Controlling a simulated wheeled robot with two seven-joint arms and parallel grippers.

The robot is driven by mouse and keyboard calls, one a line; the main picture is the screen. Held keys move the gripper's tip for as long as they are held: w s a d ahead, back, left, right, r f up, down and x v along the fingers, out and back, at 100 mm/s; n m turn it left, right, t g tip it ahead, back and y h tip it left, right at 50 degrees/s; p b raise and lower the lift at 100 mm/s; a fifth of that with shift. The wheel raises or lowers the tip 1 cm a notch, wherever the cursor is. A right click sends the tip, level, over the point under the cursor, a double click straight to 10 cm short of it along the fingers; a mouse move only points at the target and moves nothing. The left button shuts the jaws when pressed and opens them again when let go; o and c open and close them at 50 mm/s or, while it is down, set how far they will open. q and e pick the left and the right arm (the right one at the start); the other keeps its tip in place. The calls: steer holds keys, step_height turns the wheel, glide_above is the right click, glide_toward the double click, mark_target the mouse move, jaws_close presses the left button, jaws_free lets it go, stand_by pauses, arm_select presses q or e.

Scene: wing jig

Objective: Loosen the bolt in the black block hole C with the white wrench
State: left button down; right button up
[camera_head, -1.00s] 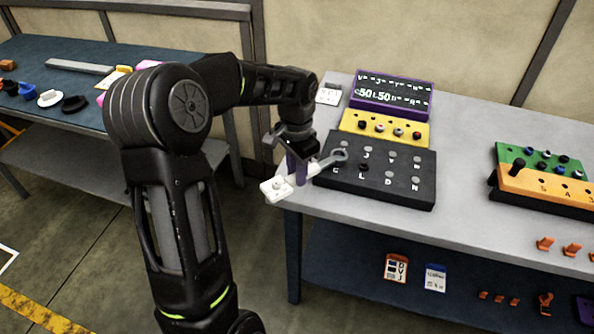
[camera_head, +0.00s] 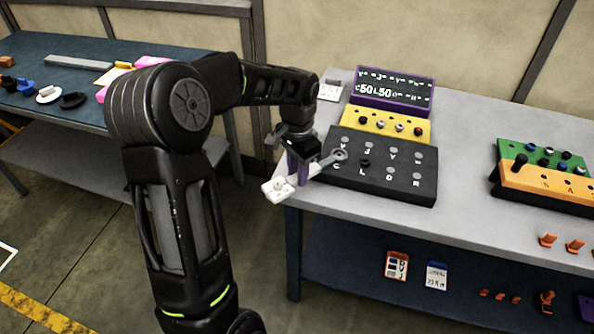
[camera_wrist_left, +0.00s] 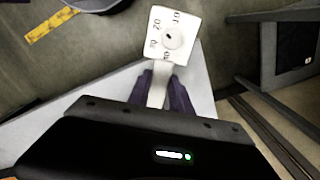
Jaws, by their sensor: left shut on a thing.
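The white wrench has a square white dial end (camera_head: 279,188) and a grey ring end (camera_head: 338,156). My left gripper (camera_head: 300,172) is shut on the white wrench between these ends. In the left wrist view, its purple fingers (camera_wrist_left: 163,92) pinch the shaft, and the dial end (camera_wrist_left: 170,35) shows numbers. The black block (camera_head: 395,183) lies on the right table with lettered holes. The ring end is over its left part near the letter C; I cannot tell whether it sits around a bolt. Hole C is largely hidden. My right gripper is not in view.
A yellow block (camera_head: 386,123) and a purple-framed display (camera_head: 394,90) stand behind the black block. A green block (camera_head: 542,157) and an orange block (camera_head: 545,183) are at the right. The grey tabletop (camera_head: 463,160) between them is clear.

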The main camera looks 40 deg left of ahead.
arm_select(q)
steer(key=shift+s+d+n+b, duration=0.15)
steer(key=shift+d+n+b, duration=0.05)
steer(key=shift+d+n, duration=0.3)
steer(key=shift+s+d+n+b, duration=0.15)
steer(key=shift+d+n, duration=0.25)
steer(key=shift+d, duration=0.35)
steer(key=shift+d+r+n+b, duration=0.2)
steer(key=shift+d+n+b, duration=0.1)
steer(key=shift+d+n, duration=1.1)
steer(key=d+n, duration=0.2)
steer(key=d, duration=0.1)
steer(key=shift+w+r, duration=0.1)
steer(key=shift+w, duration=0.25)
